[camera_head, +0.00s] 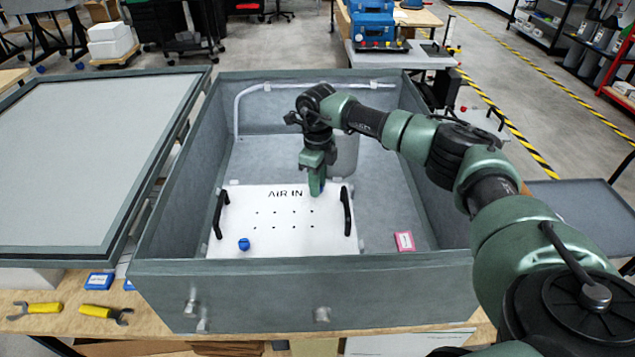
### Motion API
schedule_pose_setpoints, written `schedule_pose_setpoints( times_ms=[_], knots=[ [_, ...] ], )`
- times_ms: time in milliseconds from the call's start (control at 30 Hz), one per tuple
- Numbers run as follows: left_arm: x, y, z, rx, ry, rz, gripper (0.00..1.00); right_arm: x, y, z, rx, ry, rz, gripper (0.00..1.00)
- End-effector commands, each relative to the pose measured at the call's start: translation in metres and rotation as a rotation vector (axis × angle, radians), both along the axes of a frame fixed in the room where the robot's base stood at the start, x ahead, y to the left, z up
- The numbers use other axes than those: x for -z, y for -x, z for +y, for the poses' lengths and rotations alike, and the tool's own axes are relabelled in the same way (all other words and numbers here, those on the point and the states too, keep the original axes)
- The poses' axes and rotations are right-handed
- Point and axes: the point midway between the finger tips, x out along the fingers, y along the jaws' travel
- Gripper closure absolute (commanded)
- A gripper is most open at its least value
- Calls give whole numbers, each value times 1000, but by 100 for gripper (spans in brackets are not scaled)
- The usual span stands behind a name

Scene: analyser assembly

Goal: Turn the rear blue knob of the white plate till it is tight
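The white plate (282,240) lies on the floor of the grey open box, marked "AIR IN", with a black handle at each side. One blue knob (244,244) shows near its front left corner. My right gripper (317,188) points down at the plate's rear right part, just right of the lettering. The rear blue knob is at most a trace of blue at the fingertips; the gripper hides the rest. I cannot tell whether the fingers are closed around it. My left gripper is out of view.
The box's grey walls (300,268) surround the plate, with a pale pipe (238,105) along the back. A pink-and-white label block (404,241) lies right of the plate. The open lid (90,160) is at left. Yellow-handled wrenches (100,312) lie on the wooden bench in front.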

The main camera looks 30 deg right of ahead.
Motion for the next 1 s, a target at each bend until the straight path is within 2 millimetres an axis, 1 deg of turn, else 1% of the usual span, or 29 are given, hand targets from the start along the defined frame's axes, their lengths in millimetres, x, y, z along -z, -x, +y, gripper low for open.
schedule_pose_setpoints(
  times_ms=[167, 267, 500, 633, 733, 967, 1000],
  knots=[
    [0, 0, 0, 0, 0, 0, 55, 0, 0, 0, 2, 1, -1, 100],
    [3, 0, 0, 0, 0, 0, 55, 1, 0, 0, 42, 0, -1, 100],
    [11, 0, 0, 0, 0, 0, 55, 1, -1, 0, 307, 0, -2, 100],
    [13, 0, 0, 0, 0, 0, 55, -1, -1, 0, 407, 0, -2, 100],
    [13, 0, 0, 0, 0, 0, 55, -1, -1, 0, 436, 0, -2, 100],
    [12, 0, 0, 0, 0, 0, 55, -2, -1, -1, 439, 0, -2, 100],
    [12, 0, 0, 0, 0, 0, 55, -2, -1, -1, 439, 0, -3, 75]
  ],
)
